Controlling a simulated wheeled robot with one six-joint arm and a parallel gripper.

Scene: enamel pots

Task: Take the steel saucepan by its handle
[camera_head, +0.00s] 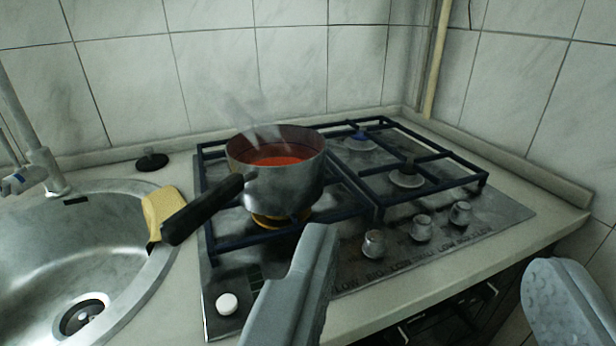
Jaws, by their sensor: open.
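The steel saucepan (290,192) stands on the front left burner of the gas hob, with red-orange liquid in it and steam rising above. Its black handle (204,208) points to the front left, towards the sink, and its end overlaps the yellow sponge in the picture. My gripper (440,265) is open and empty in the foreground, its two grey fingers wide apart. The left finger shows in front of the hob below the pan, and the right finger is at the lower right edge. Both are to the right of the handle and apart from it.
A steel sink (40,250) with a tap (38,165) lies at the left. A yellow sponge (160,207) sits on its rim, and a black plug (151,161) lies behind. Dark blue grates (430,157) cover the hob; several knobs (421,228) line its front. Tiled walls close the back and right.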

